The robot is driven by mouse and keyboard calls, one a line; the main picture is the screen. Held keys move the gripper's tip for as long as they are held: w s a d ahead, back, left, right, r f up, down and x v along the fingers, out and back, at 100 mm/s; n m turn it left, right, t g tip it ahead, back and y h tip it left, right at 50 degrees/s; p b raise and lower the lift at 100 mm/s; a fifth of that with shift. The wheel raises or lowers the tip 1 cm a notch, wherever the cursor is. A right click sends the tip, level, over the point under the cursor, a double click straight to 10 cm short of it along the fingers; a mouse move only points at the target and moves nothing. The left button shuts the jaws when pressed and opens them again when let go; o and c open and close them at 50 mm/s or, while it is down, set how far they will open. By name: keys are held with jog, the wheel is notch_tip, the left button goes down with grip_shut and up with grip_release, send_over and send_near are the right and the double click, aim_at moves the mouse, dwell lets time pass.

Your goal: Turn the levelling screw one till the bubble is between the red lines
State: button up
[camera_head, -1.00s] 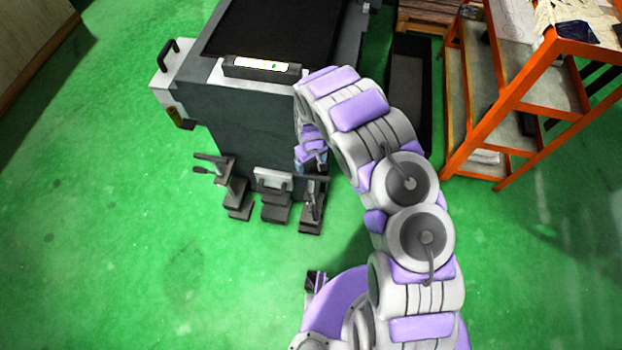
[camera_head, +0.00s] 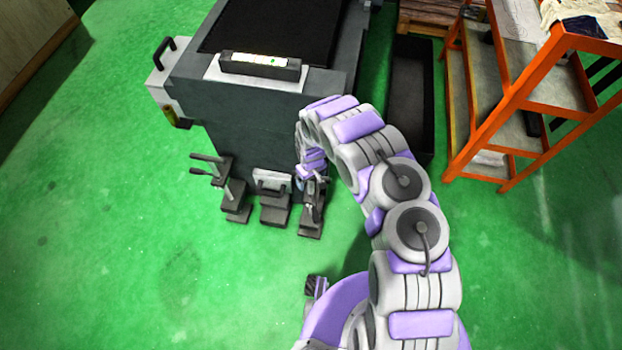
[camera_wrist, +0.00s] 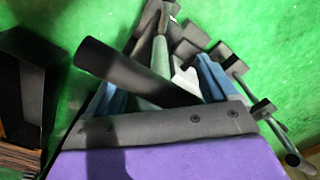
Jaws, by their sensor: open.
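The spirit level (camera_head: 260,66) lies on the front top of the grey machine, with a pale vial and a small green bubble. The red lines are too small to make out. Three levelling screws stand at the machine's foot: left (camera_head: 232,190), middle (camera_head: 273,200) and right (camera_head: 312,215). My gripper (camera_wrist: 160,85) is at the top of the right screw, partly hidden by my arm in the head view. In the wrist view its blue fingers are apart, with a dark round handle (camera_wrist: 120,70) slanting across between them. Contact cannot be told.
The grey machine (camera_head: 240,105) stands directly behind the screws. A black bin (camera_head: 408,90) and an orange shelf rack (camera_head: 510,100) stand to the right. The green floor (camera_head: 110,230) is clear to the left and in front.

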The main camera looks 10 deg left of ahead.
grip_shut()
dwell(0.8)
